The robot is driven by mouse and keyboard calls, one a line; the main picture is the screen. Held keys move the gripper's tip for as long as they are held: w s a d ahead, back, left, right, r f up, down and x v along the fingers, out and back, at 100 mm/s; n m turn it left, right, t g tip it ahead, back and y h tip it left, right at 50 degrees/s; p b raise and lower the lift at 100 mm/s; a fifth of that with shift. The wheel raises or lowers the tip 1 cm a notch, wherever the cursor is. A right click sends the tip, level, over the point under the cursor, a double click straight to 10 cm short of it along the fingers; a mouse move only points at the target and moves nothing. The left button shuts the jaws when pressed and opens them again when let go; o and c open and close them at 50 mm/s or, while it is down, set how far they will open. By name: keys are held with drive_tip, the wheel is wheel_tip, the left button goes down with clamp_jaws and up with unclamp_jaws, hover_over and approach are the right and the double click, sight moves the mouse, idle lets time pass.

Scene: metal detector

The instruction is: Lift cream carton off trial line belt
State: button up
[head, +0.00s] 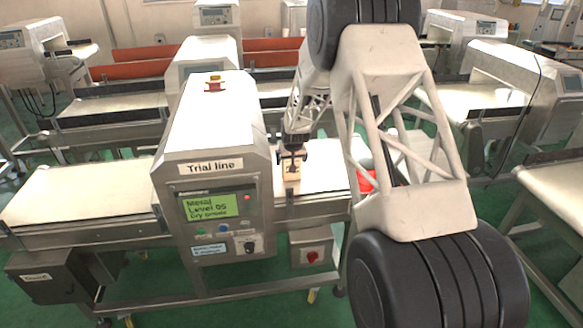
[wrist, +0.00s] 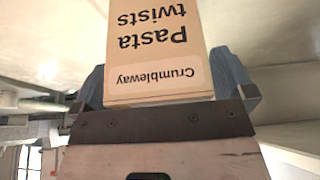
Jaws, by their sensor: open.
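The cream carton (head: 292,184) stands on the right part of the trial line belt (head: 325,180), just right of the detector housing. In the wrist view the carton (wrist: 160,50) shows the label "Crumbleway Pasta twists", upside down. My gripper (head: 292,160) is at the top of the carton, pointing down. In the wrist view my gripper (wrist: 163,78) is open, with one blue-grey finger on each side of the carton. A narrow gap shows at the right finger; I cannot tell whether the left one touches. The carton's far side is hidden.
The "Trial line" metal detector (head: 212,130) stands close left of the gripper, its screen lit green. A red object (head: 366,181) shows partly behind my arm, right of the carton. Other detector lines (head: 500,75) stand behind and right. The left belt part (head: 80,195) is bare.

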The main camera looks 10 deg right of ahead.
idle(0.3)
drive_tip(key=c, duration=0.9)
drive_tip(key=shift+r, duration=0.1)
drive_tip(key=shift+r, duration=0.75)
wheel_tip(320, 180, up, 2)
drive_tip(key=s+r, duration=0.1)
drive_tip(key=s, duration=1.5)
drive_tip(key=shift+r, duration=0.2)
